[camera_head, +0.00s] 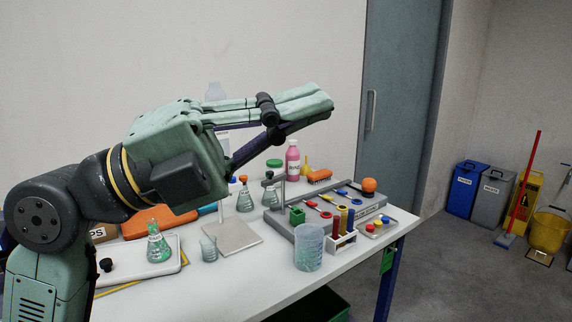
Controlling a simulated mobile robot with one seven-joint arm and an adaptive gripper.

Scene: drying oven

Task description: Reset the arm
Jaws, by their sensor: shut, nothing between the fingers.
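My gripper (318,103) is shut and empty, with its fingers together. It is raised above the white table (262,266) and points to the right, toward the wall and door. My arm comes in from the lower left and hides part of the table's left side. No drying oven shows in this view.
Below my gripper stand a grey tool board (283,227), a beaker (309,247), a tube rack (341,244), several flasks and a pink bottle (292,160). A white tray (150,265) lies at left. Bins (464,188) and a mop bucket (548,232) stand on the right floor.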

